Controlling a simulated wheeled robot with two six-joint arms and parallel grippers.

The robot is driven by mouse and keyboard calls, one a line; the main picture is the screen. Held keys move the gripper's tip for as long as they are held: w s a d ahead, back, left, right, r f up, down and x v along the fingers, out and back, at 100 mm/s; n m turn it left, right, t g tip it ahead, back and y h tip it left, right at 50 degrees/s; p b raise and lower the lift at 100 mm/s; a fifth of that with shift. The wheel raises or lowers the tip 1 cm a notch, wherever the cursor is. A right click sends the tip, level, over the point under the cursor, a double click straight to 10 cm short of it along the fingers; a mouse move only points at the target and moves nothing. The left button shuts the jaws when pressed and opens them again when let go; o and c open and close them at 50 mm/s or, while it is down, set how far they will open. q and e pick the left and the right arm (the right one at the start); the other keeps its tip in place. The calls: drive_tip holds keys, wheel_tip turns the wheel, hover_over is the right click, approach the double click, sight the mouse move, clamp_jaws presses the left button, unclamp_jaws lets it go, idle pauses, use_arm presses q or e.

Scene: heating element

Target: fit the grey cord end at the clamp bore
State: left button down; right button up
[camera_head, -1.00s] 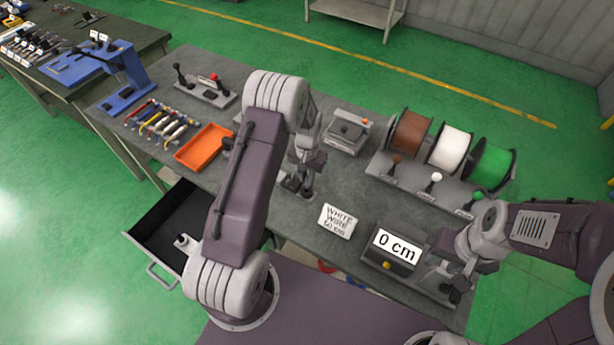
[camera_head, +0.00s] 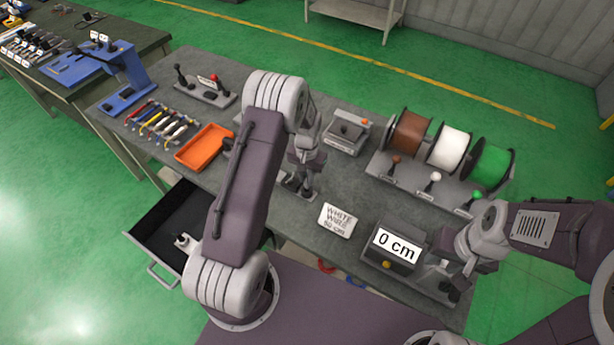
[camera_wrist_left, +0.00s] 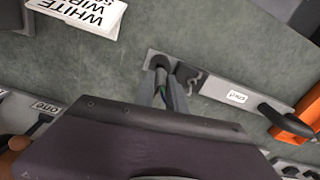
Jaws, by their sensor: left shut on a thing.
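My left gripper (camera_head: 303,182) points down at a small grey fixture on the bench. In the left wrist view its fingers (camera_wrist_left: 166,92) are close together, shut on a thin thing with a little green and blue showing between them. A metal plate (camera_wrist_left: 218,90) with a dark round post or clamp (camera_wrist_left: 159,62) and a dark hook-like part (camera_wrist_left: 190,75) lies just past the fingertips. I cannot make out a grey cord end or the clamp bore.
A "WHITE WIRE" card (camera_head: 337,220) lies right of my left gripper. An orange tray (camera_head: 203,148) is to the left. Brown, white and green spools (camera_head: 449,148) stand behind at right. An open drawer (camera_head: 160,222) juts out at front left.

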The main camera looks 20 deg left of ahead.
use_arm(q)
drive_tip(key=shift+f+b, duration=1.25)
drive_tip(key=shift+f, duration=0.6)
drive_tip(key=c, duration=1.3)
unclamp_jaws()
wheel_tip(320, 180, up, 9)
drive_tip(key=shift+r+b, duration=0.1)
drive_tip(key=shift+b, duration=0.7)
